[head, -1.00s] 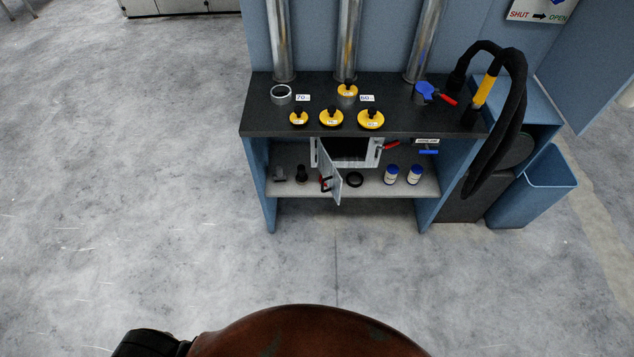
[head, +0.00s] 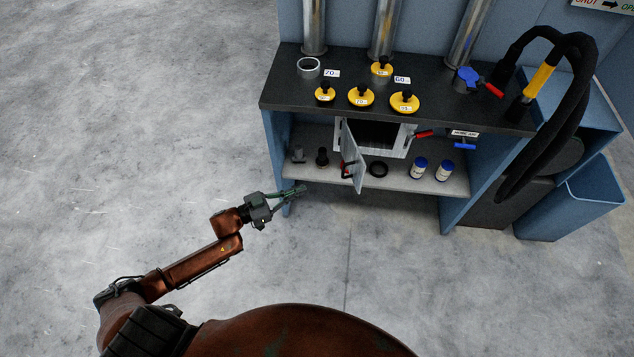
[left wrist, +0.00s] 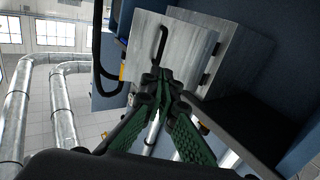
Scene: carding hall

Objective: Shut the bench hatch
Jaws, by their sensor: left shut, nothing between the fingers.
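The bench hatch is a pale metal box front under the bench top, with a dark opening (head: 380,134). My right gripper is out of view.
The lower shelf (head: 400,182) holds a black ring (head: 378,170) and two blue-and-white jars (head: 419,169). Yellow capped plugs (head: 361,97) stand on the bench top (head: 450,105). A black hose (head: 575,110) and blue bin (head: 570,205) are at right. The floor in front is clear.

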